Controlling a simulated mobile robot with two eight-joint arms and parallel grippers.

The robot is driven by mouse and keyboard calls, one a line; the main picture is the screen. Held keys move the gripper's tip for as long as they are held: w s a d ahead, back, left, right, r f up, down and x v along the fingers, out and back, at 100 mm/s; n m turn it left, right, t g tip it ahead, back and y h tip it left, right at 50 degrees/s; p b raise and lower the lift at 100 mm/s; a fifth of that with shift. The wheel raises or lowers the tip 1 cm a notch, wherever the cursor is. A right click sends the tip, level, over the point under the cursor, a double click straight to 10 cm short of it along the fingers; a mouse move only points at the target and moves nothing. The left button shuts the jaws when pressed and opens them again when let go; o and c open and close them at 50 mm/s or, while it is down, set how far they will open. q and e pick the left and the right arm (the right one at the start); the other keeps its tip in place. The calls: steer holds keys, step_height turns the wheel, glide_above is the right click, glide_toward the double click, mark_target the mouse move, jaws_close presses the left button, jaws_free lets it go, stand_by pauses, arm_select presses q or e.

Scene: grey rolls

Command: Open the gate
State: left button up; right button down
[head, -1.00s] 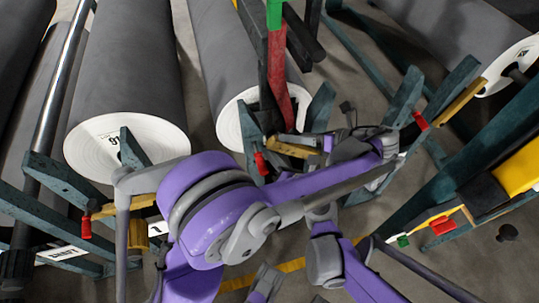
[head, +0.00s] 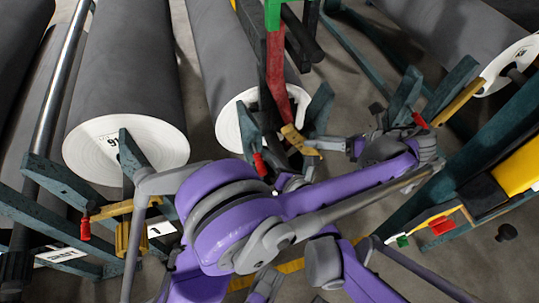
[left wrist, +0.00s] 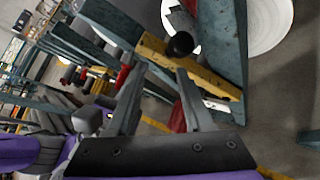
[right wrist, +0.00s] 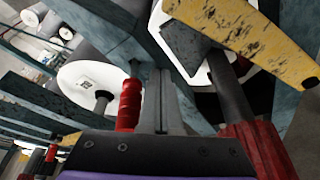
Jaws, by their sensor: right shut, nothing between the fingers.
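The gate appears to be the scuffed yellow bar (head: 300,141) on the middle teal stand, by the end of a grey roll. In the left wrist view the bar (left wrist: 215,82) crosses in front of my left gripper (left wrist: 160,72), a black knob near its upper edge. The fingers are apart, their tips against or just beside the bar; contact is unclear. In the head view my left gripper (head: 318,146) is at the bar's free end. My right gripper (right wrist: 162,75) is shut and empty beside a red handle (right wrist: 129,103); my purple arm seems to hide it in the head view.
Grey rolls with white ends (head: 126,150) rest on teal stands. Another stand with a yellow bar (head: 460,100) is at the right, and one with a red handle (head: 86,228) at the left. A red and green post (head: 276,60) rises behind the middle stand.

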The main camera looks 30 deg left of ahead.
arm_select(q)
steer(key=s+a+r+n+t+h, duration=0.2)
steer(key=s+a+n+h, duration=0.25)
steer(key=s+n, duration=0.2)
steer(key=s+a+r+n+t+h, duration=0.1)
steer(key=s+a+r+n+h, duration=0.15)
steer(key=s+n+h, duration=0.4)
steer(key=s+d+f+n+g+h, duration=0.2)
steer(key=s+d+f+n+h, duration=0.25)
steer(key=s+d+f, duration=0.5)
steer(key=w+a+f+n+t+y, duration=0.1)
steer(key=a+f+n+t+y, duration=0.2)
steer(key=a+f+n, duration=0.3)
steer(key=shift+w+a+f+t, duration=0.4)
steer(key=shift+a+t, duration=0.1)
steer(key=shift+t, duration=0.2)
